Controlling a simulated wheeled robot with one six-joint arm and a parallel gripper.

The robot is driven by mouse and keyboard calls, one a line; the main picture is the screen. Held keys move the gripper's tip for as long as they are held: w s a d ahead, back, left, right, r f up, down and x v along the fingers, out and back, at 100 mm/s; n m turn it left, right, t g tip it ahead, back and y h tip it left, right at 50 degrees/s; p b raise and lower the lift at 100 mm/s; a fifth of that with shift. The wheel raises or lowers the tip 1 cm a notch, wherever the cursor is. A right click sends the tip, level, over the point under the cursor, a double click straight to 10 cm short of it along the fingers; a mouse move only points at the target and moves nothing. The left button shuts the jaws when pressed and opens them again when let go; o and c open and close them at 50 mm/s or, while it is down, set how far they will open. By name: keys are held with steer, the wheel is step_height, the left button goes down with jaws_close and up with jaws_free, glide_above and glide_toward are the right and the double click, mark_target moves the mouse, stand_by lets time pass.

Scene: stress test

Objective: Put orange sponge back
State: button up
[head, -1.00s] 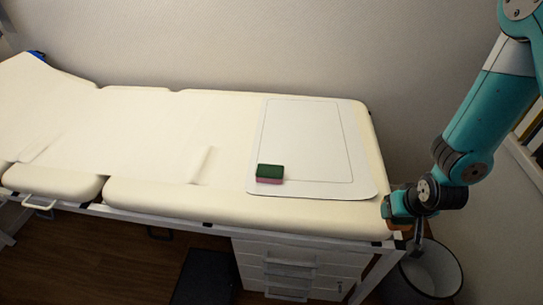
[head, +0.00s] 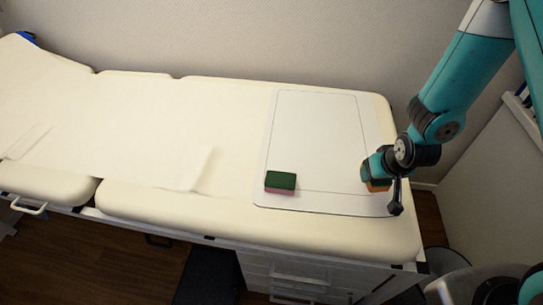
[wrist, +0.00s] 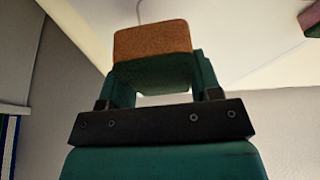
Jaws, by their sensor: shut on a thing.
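My gripper (head: 380,181) is at the right end of the padded bench, over or close to the right edge of the white mat (head: 318,140). It is shut on the orange sponge (wrist: 153,41), which fills the space between the fingers in the wrist view. In the head view only a small orange part of the sponge (head: 377,188) shows under the gripper. I cannot tell whether the sponge touches the mat. A green and pink sponge (head: 280,182) lies on the mat's front left corner, and its pink edge shows at the wrist view's upper right (wrist: 309,20).
The cream padded bench (head: 130,125) runs to the left and is mostly clear. White drawers (head: 300,275) stand below it. A bin (head: 434,262) is on the floor at the lower right, partly hidden. A wall rises behind the bench.

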steer(key=w+a, duration=0.2)
steer(key=w+a+n+b, duration=0.1)
steer(key=w, duration=0.1)
steer(key=w+a+n+y+b, duration=0.1)
steer(key=w+a, duration=0.1)
steer(key=shift+w+a+f, duration=0.3)
steer(key=shift+f, duration=0.05)
steer(key=w+a+r+n+y+b, duration=0.1)
steer(key=w+a+r+n+b, duration=0.25)
steer(key=w+a, duration=0.35)
step_height(320, 180, up, 11)
steer(key=n+g+y+b, duration=0.2)
steer(key=n+g+b, duration=0.25)
steer(key=n, duration=0.55)
glide_above(276, 155)
steer(key=d, duration=0.1)
steer(key=shift+d+t, duration=0.15)
steer(key=shift+t, duration=0.3)
step_height(276, 155, down, 20)
steer(key=shift+r+b, duration=0.15)
steer(key=shift+b, duration=0.3)
steer(key=o, duration=0.8)
